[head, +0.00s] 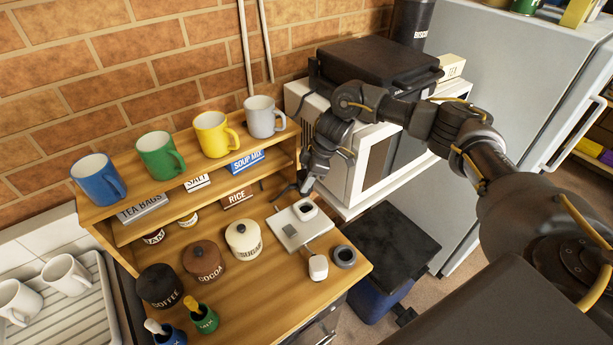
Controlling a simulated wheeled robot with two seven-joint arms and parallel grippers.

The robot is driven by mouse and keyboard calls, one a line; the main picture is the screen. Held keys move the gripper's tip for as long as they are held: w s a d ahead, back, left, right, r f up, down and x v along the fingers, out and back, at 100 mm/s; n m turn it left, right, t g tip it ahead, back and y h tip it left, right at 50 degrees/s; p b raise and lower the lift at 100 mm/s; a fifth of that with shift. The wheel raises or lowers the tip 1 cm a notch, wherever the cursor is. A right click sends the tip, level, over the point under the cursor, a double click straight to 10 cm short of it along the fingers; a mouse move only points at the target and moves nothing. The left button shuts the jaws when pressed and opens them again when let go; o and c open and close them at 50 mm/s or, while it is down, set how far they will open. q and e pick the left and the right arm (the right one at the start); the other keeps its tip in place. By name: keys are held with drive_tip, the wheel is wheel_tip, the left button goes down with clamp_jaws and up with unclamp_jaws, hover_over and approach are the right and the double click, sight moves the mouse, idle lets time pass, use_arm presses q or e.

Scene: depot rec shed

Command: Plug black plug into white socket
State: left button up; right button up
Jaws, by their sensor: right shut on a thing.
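My right gripper (305,184) reaches in from the right and points down over the back right of the wooden counter. It is shut on a small dark thing, probably the black plug, mostly hidden by the fingers. My left gripper is not in view.
A wooden shelf (118,236) with several mugs and labelled packets stands behind the counter. Coffee, cocoa and sugar (243,240) jars stand left of the plate. A dark ring (344,257) sits near the right edge. A white microwave (375,165) stands behind, under my arm.

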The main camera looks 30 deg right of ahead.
drive_tip(key=shift+f+b, duration=2.45)
drive_tip(key=shift+f, duration=0.15)
drive_tip(key=shift+f, duration=0.6)
